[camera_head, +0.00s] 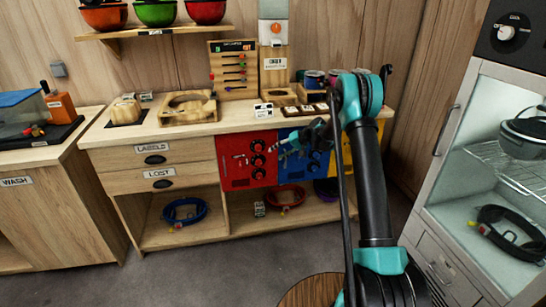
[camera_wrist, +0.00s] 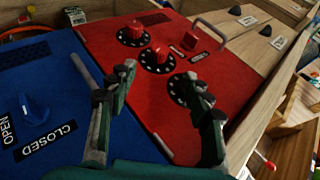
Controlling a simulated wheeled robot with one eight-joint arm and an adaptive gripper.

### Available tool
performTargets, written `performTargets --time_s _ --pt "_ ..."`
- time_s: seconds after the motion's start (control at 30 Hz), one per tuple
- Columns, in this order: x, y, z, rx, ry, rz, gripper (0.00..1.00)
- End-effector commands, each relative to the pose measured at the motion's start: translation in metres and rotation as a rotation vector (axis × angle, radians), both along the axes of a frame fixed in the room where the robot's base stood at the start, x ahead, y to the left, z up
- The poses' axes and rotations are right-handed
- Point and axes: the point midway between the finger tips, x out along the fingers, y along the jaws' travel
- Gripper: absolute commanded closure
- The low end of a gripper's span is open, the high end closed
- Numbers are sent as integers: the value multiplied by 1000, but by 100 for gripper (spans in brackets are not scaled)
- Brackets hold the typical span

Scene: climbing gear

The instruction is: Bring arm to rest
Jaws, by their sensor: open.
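My gripper (camera_head: 285,149) is in front of the workbench's red and blue panels, at the left end of my bent arm. In the wrist view my gripper (camera_wrist: 157,76) has its two fingers spread apart with nothing between them. The fingers point over the red panel (camera_wrist: 240,82), which has several red knobs with black dials. The blue panel (camera_wrist: 60,85), with a blue knob marked OPEN and CLOSED, lies to the left. I cannot tell whether a finger touches a panel.
The bench top (camera_head: 215,126) holds a wooden stand and small boxes. A shelf of bowls (camera_head: 155,12) hangs above. A glass-fronted cabinet (camera_head: 450,140) stands close on the right.

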Motion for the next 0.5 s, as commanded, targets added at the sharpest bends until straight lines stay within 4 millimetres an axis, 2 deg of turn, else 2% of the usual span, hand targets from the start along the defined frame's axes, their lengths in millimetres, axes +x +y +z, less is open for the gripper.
performTargets --time_s 0.37,0.5 --pt "-1 -3 3 -1 -1 -1 50" --pt "-9 -9 12 -21 -1 -7 50"
